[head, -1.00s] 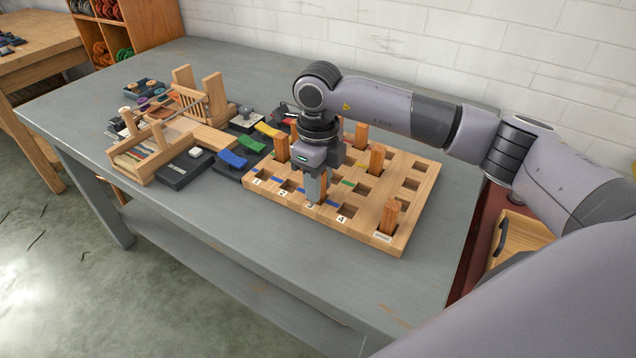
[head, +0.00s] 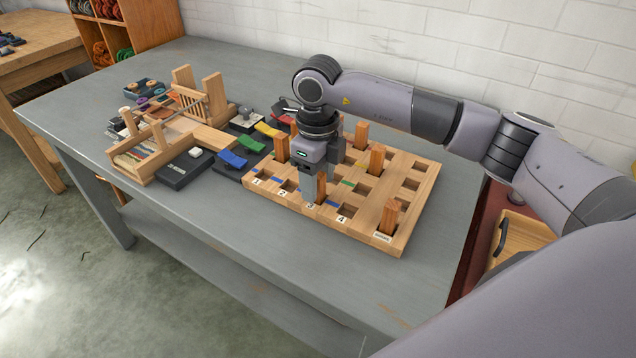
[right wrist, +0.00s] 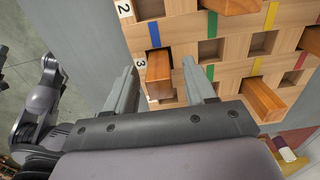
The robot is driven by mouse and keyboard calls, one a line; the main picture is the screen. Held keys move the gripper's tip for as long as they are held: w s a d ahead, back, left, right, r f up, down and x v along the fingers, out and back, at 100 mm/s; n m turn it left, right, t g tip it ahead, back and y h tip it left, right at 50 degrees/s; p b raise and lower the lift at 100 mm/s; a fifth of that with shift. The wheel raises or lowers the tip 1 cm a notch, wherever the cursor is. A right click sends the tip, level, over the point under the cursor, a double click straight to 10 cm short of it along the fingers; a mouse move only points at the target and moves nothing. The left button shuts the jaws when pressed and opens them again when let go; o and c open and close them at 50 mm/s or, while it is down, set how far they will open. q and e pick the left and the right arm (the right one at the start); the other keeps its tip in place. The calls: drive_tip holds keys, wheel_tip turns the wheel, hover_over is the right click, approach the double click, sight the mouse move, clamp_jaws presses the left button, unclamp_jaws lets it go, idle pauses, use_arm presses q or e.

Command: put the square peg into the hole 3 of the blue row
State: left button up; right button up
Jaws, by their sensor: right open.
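The pegboard (head: 412,203) lies on the grey table, with numbered columns and coloured stripes. A square orange-brown wooden peg (head: 321,188) stands in the hole by label 3 in the blue-striped row. It also shows in the right wrist view (right wrist: 159,70), beside the "3" label, its lower end hidden in the board. My right gripper (right wrist: 163,82) is open, with one finger on each side of this peg and a visible gap on both sides. In the head view my right gripper (head: 316,184) is low over the board's front edge. My left gripper is not in view.
Other wooden pegs stand in the board, including one (head: 282,149) at the left, one (head: 377,159) behind and one (head: 390,214) by the front-right label. The table front is clear.

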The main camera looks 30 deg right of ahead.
wheel_tip(320, 180, up, 11)
drive_tip(key=shift+f, duration=0.15)
drive_tip(key=shift+f, duration=0.1)
idle(0.5)
